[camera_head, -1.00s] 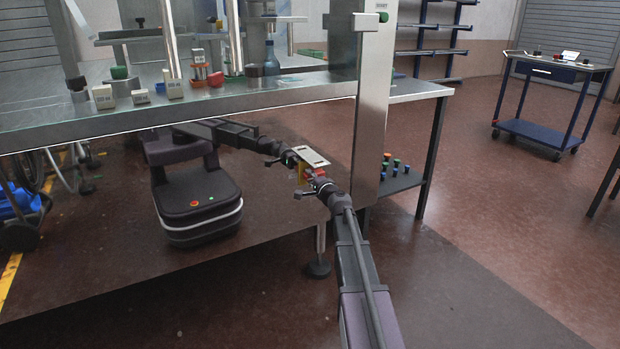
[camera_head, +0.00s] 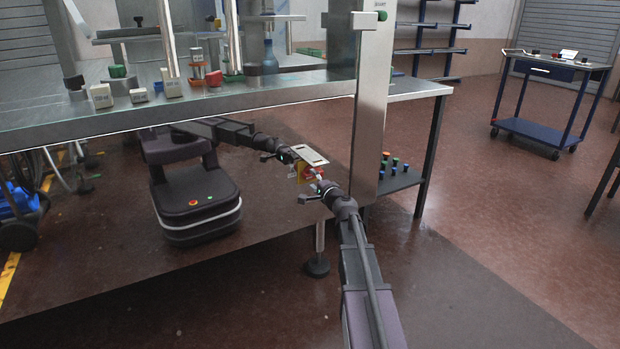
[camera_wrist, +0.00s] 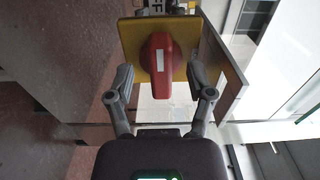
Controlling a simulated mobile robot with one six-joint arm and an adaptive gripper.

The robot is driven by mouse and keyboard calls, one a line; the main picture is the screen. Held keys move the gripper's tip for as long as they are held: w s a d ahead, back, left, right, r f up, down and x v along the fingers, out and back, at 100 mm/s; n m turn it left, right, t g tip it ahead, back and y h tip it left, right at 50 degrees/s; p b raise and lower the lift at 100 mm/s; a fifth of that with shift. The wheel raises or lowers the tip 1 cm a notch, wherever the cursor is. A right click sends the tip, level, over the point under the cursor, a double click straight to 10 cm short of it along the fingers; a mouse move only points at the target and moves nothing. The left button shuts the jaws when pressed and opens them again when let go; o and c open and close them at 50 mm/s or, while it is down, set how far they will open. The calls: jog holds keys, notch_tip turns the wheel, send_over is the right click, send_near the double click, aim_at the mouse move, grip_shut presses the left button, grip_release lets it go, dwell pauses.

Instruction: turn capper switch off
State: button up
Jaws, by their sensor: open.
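The capper switch is a red knob (camera_wrist: 161,68) with a white stripe, mounted on a yellow plate. In the wrist view its grip and stripe run roughly up and down the picture. It also shows small and red in the head view (camera_head: 311,172), under a small metal cover plate. My gripper (camera_wrist: 160,80) is open, with one finger on each side of the knob's lower part. Gaps show between the fingers and the knob. In the head view my gripper (camera_head: 314,188) is at the switch, partly hiding it.
A metal post (camera_head: 371,100) stands close to the right of the switch. The bench (camera_head: 250,97) with small bottles and boxes is above. A glossy panel below the bench reflects my body.

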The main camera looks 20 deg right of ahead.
jog(key=s, duration=0.8)
jog(key=shift+s+d, duration=0.2)
jog(key=shift+d, duration=0.15)
jog(key=s+a+f+n+g+y, duration=0.2)
jog(key=a+f+n+g, duration=0.15)
jog(key=a, duration=0.35)
jog(key=s+a+f+n+g+y+p, duration=0.1)
jog(key=s+a+f+n+g, duration=0.2)
jog(key=a, duration=0.4)
jog(key=s+a+f+n+g+y, duration=0.2)
jog(key=a+f+n+g, duration=0.1)
jog(key=a+n, duration=0.3)
jog(key=s+a+f+n+g+h+p, duration=0.1)
jog(key=s+a+f+n+g+h, duration=0.15)
jog(key=s, duration=0.25)
jog(key=s+a+f+n+g+h, duration=0.1)
jog(key=s+f+g+h, duration=0.15)
jog(key=s, duration=0.25)
jog(key=s+a+f+n+g+h+p, duration=0.1)
jog(key=s+g+h, duration=0.1)
jog(key=s+g, duration=0.25)
notch_tip(320, 180, up, 37)
jog(key=t+p, duration=0.1)
jog(key=p, duration=3.6)
jog(key=shift+s+a, duration=0.2)
jog(key=shift+s, duration=0.15)
